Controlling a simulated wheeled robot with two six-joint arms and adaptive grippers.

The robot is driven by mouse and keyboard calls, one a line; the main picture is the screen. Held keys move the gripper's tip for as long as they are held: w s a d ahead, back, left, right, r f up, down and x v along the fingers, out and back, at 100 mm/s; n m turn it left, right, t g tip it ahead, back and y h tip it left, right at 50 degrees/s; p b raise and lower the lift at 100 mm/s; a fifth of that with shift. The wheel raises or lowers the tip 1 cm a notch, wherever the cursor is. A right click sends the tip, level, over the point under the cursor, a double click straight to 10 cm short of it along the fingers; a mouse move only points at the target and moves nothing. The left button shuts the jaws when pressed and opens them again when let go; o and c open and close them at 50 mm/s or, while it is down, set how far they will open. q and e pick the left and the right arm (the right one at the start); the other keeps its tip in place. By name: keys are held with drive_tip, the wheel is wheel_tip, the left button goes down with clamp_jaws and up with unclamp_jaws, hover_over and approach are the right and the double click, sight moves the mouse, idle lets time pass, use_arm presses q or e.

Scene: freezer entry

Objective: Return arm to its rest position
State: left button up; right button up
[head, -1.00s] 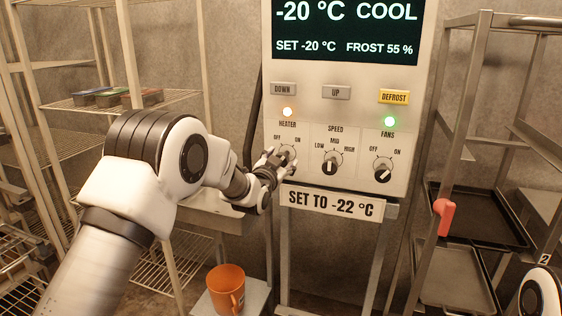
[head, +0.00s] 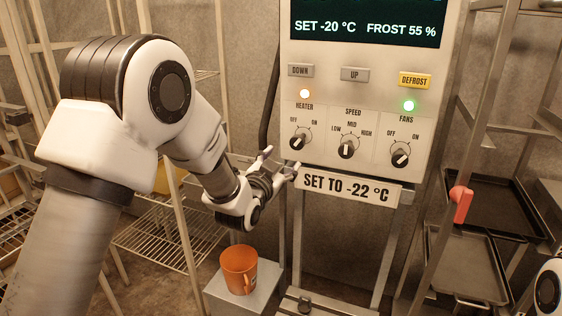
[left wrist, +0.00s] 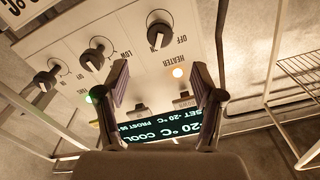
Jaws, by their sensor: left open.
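My left arm (head: 92,130) comes in from the left with its elbow raised. My left gripper (head: 280,160) is open and empty, just below and left of the heater knob (head: 300,141) and apart from it. In the left wrist view, the two fingers (left wrist: 159,85) stand apart with the control panel (left wrist: 140,30) behind them and nothing between them. The heater knob also shows there (left wrist: 159,34). My right gripper is out of view; only a bit of my right arm (head: 545,292) shows at the lower right.
The control panel (head: 352,75) has a lit orange lamp and a lit green lamp. Below it hangs a "SET TO -22 °C" sign (head: 347,188). An orange mug (head: 238,270) stands on a grey box under my left gripper. Wire shelves (head: 155,235) stand left; a trolley with dark trays (head: 490,205) stands right.

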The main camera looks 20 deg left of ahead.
idle(0.3)
use_arm(q)
drive_tip(key=s+f+g, duration=0.3)
drive_tip(key=f, duration=1.3)
drive_tip(key=s+a+f+n+g+p, duration=0.1)
drive_tip(key=s+f+g, duration=0.2)
drive_tip(key=s+f, duration=0.5)
drive_tip(key=s+f+g+p, duration=0.1)
drive_tip(key=s+f+g, duration=0.2)
drive_tip(key=s+f, duration=0.55)
drive_tip(key=s+f+n+g, duration=0.2)
drive_tip(key=s+f+g, duration=0.2)
drive_tip(key=s, duration=0.8)
drive_tip(key=s+f+n+g, duration=0.2)
drive_tip(key=s+f+g, duration=0.3)
drive_tip(key=s, duration=0.7)
drive_tip(key=shift+s+f, duration=0.3)
drive_tip(key=shift+s, duration=0.1)
use_arm(e)
wheel_tip(320, 180, up, 2)
drive_tip(key=shift+r, duration=0.1)
use_arm(q)
drive_tip(key=shift+y, duration=0.3)
drive_tip(key=shift+w, duration=0.1)
use_arm(e)
clamp_jaws()
